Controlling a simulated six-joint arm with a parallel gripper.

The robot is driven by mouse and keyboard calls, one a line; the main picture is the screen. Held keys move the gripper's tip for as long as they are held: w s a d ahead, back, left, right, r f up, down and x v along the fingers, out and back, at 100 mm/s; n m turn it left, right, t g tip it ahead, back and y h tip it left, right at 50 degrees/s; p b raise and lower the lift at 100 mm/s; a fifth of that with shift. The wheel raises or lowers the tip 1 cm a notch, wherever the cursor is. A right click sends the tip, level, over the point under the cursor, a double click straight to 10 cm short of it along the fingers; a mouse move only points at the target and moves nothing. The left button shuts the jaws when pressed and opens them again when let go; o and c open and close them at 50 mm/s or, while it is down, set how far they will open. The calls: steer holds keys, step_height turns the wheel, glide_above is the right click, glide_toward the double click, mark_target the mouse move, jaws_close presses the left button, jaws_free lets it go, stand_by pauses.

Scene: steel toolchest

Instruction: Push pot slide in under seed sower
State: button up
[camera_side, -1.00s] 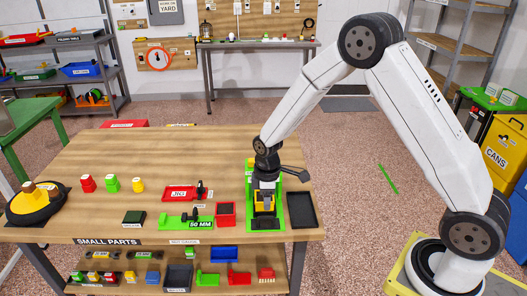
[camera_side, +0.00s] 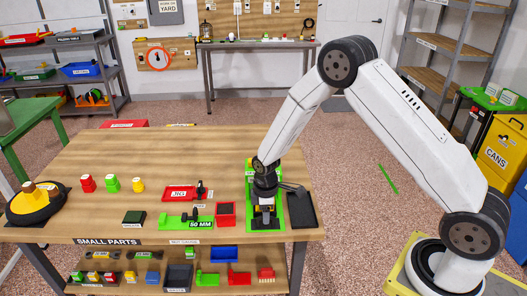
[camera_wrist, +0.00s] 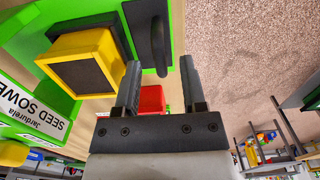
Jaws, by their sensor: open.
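The seed sower (camera_wrist: 35,100) is a green body with a white label at the left of the wrist view. Its green base (camera_side: 281,221) shows around my gripper in the side view. A yellow square pot (camera_wrist: 83,62) with a dark filling sits in a black pot slide (camera_wrist: 68,19) on the base. A black upright handle (camera_wrist: 160,42) stands right of the pot. My gripper (camera_wrist: 160,64) is open, with the handle between its fingertips in the picture; I cannot tell whether they touch it. In the side view my gripper (camera_side: 264,222) is low over the base and hides most of the pot.
A black tray (camera_side: 301,210) lies close right of the sower near the bench edge. A red box (camera_side: 226,214) stands close left, beside a green 50 mm gauge (camera_side: 200,223) and a red jig (camera_side: 179,193). The back of the bench is clear.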

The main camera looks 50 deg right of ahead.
steer(key=shift+f, duration=1.25)
steer(key=shift+c, duration=0.2)
jaws_close()
stand_by(0.5)
